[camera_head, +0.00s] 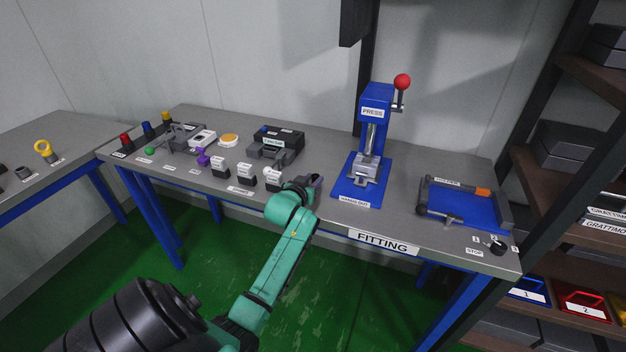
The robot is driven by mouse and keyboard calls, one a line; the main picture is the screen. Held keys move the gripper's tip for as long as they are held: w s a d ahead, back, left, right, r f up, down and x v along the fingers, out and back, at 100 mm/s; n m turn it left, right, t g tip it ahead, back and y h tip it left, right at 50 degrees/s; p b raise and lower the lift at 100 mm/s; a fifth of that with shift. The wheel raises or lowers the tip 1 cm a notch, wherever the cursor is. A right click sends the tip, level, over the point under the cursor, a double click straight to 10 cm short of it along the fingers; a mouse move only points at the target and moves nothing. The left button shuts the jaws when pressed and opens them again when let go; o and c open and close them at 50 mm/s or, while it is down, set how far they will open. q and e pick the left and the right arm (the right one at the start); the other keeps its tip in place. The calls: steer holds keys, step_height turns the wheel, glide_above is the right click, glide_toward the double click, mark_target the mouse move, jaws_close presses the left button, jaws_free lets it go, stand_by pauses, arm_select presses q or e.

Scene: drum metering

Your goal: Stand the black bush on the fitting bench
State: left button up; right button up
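The fitting bench (330,212) is a grey-topped table with blue legs and a FITTING label on its front edge. My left gripper (316,181) is over the bench's front edge, left of the blue press; it is small, dark and partly behind my green wrist, so its opening and anything between its fingers cannot be made out. I cannot pick out the black bush for certain. My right gripper is out of view.
The blue press (372,113) with a red-knobbed lever stands mid-bench. Several small labelled parts and a black device (277,143) fill the left half. Shelves (575,150) stand at the right.

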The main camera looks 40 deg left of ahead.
arm_select(q)
steer(key=shift+o, duration=1.2)
steer(key=shift+r, duration=0.25)
steer(key=v, duration=1.2)
